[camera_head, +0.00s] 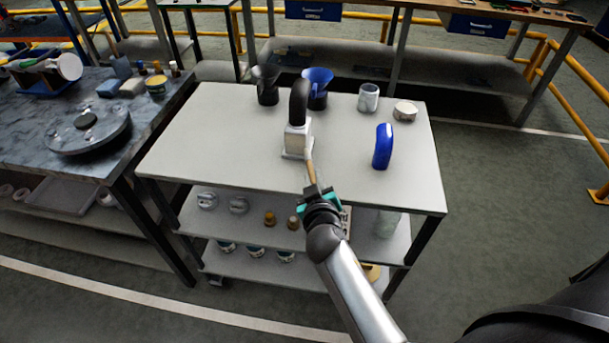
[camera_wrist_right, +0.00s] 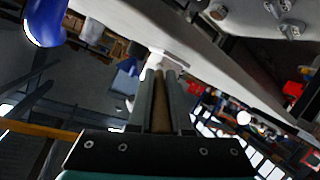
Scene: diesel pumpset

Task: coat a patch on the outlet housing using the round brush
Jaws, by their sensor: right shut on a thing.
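My right gripper (camera_head: 317,190) is shut on a slim wooden handle (camera_head: 311,170), which I take to be the round brush. In the right wrist view the brown handle (camera_wrist_right: 160,105) lies between the two fingers and points away. The brush end is hard to make out. Just beyond it on the white tabletop stands a pale, blocky fitting (camera_head: 297,140) with a black curved pipe (camera_head: 299,103) rising from it. It looks like the outlet housing, but I cannot be sure. I cannot tell whether the brush touches it. My left gripper is not in view.
The white cart top (camera_head: 220,140) also carries a black cup (camera_head: 266,85), a blue funnel-like cup (camera_head: 317,86), a glass jar (camera_head: 368,97), a round tin (camera_head: 405,110) and a blue upright object (camera_head: 382,147). Its left part and front right are clear. A dark workbench (camera_head: 35,150) stands at left.

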